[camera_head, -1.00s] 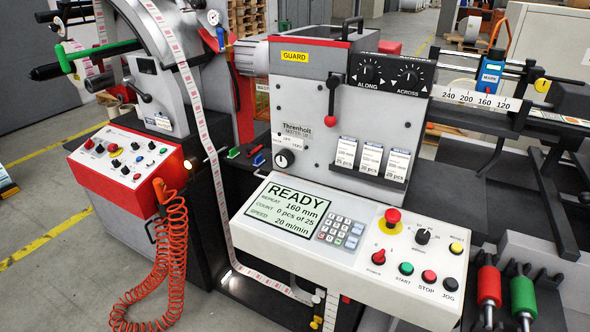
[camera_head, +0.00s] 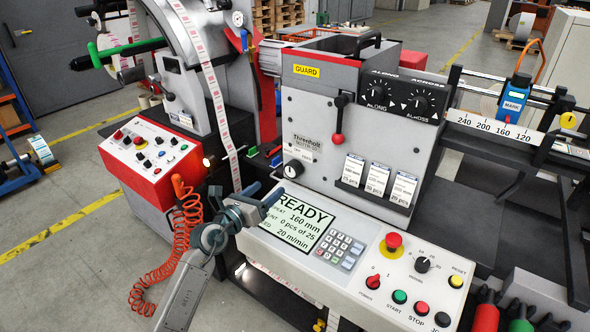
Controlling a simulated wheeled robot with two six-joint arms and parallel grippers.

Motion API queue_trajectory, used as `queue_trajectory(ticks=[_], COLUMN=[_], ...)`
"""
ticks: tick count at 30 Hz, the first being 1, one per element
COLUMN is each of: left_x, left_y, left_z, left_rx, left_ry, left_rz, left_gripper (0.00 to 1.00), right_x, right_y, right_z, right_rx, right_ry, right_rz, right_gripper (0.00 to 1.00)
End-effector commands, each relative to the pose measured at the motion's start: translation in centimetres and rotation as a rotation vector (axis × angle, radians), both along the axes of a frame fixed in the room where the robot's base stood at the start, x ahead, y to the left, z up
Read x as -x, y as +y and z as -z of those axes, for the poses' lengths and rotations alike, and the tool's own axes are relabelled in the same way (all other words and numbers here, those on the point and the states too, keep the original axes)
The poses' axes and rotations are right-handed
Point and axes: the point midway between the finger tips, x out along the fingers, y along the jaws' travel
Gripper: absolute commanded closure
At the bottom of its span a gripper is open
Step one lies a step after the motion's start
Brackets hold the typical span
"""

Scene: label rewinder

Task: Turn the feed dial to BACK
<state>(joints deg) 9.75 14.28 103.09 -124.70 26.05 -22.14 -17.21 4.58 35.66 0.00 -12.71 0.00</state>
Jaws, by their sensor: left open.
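A small black dial (camera_head: 294,169) sits low on the left of the grey machine front, with tiny lettering around it. Another black dial (camera_head: 423,264) is on the white console, right of the red mushroom button. Their labels are too small to read, so I cannot tell which is the feed dial. My left gripper (camera_head: 262,207) is open and empty. It is in front of the left end of the console, below and left of the dial on the machine front, apart from it. It hides part of the READY display (camera_head: 305,228). My right gripper is not in view.
The ALONG knob (camera_head: 376,95) and ACROSS knob (camera_head: 417,104) are higher up. A red-tipped lever (camera_head: 338,139) hangs right of the lower dial. Card holders (camera_head: 376,183) stick out nearby. An orange coiled hose (camera_head: 180,232) hangs beside my left arm. The label web (camera_head: 222,125) runs down at left.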

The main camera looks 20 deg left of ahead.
Motion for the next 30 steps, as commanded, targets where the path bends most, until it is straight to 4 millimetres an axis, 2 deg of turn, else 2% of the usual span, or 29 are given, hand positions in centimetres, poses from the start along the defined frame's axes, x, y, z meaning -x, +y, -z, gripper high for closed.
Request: queue_trajectory(ticks=[3, 8, 15, 21, 30], left_x=[-0.6, -2.2, -6.5, -9.4, -10.6], left_y=[0.0, -0.5, -2.1, -3.1, -3.6], left_z=[0.0, -0.1, -0.1, 0.0, 0.1], left_rx=[-0.059, -0.063, -0.061, -0.062, -0.062], left_ry=[0.011, 0.012, 0.012, 0.011, 0.011], left_rz=[0.001, 0.001, 0.0, 0.0, 0.0], left_gripper=[0.32, 0.32, 0.32, 0.32, 0.32], right_x=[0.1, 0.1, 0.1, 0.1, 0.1], right_y=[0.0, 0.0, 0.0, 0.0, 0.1], right_z=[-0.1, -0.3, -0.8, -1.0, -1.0], right_rx=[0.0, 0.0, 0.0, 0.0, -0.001], right_ry=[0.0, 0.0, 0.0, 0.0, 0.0], right_rz=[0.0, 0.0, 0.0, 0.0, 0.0], right_gripper=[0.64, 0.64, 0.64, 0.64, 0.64])
